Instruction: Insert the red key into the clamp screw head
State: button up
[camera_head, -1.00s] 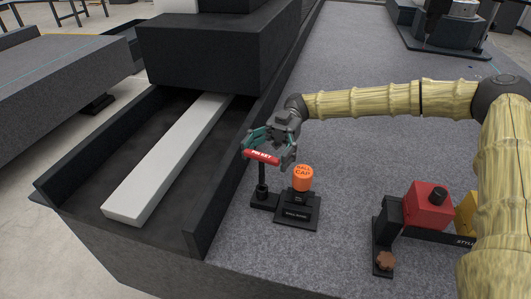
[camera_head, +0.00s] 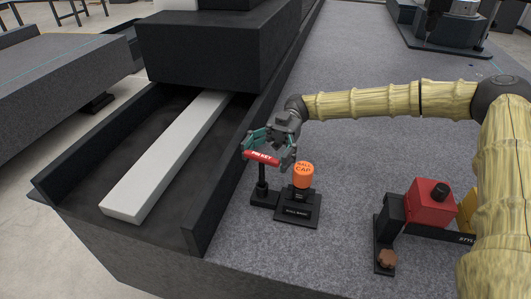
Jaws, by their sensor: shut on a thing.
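The red key (camera_head: 261,158) has a labelled red bar handle lying crosswise, with a dark shaft below it. The shaft runs down to a small black stand (camera_head: 265,199) on the granite; I cannot tell whether its lower end is still seated there. My gripper (camera_head: 269,150) is shut on the red handle, with its greenish fingers around it. I cannot tell for sure whether this knob is the clamp screw head.
A brown knob (camera_head: 386,259) sits on a black plate in front of the red block. A dark trough wall (camera_head: 225,185) is at left. The granite between cap and block is clear.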

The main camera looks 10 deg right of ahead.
jog(key=shift+f+b, duration=0.95)
jog(key=shift+f, duration=0.35)
jog(key=o, duration=1)
jog(key=shift+b+v, duration=0.75)
jog(key=shift+v, duration=1.75)
jog(key=shift+w, duration=0.1)
